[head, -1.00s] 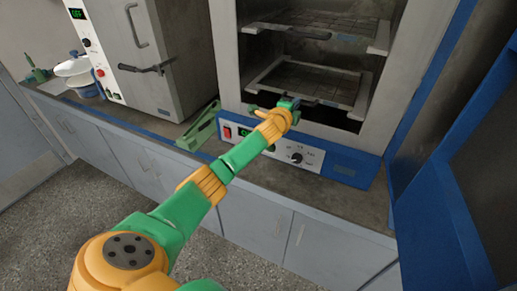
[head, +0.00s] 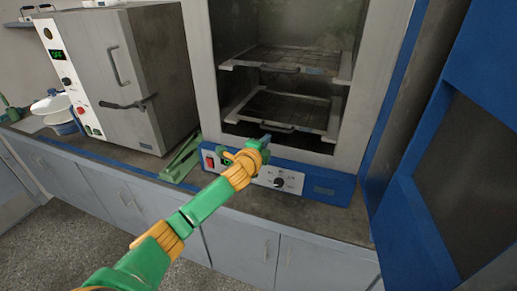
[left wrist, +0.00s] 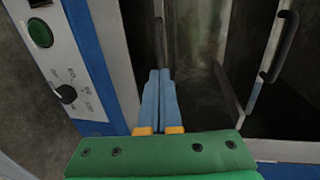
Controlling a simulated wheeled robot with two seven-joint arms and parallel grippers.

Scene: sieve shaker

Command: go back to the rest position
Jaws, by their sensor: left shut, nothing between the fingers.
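My left gripper (head: 266,140) is at the front of the open oven (head: 205,60), just above its control panel and below the lower rack. In the left wrist view its two blue fingers (left wrist: 158,100) lie together, shut and empty. The oven's lower rack (head: 282,112) and upper rack (head: 290,60) are inside, each with a dark handle. My right gripper is not in view.
The oven's blue door (head: 450,120) stands open at the right. A closed grey oven (head: 120,75) stands at the left on the counter, with a green object (head: 181,160) between the two ovens. The counter's front right (head: 330,220) is clear.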

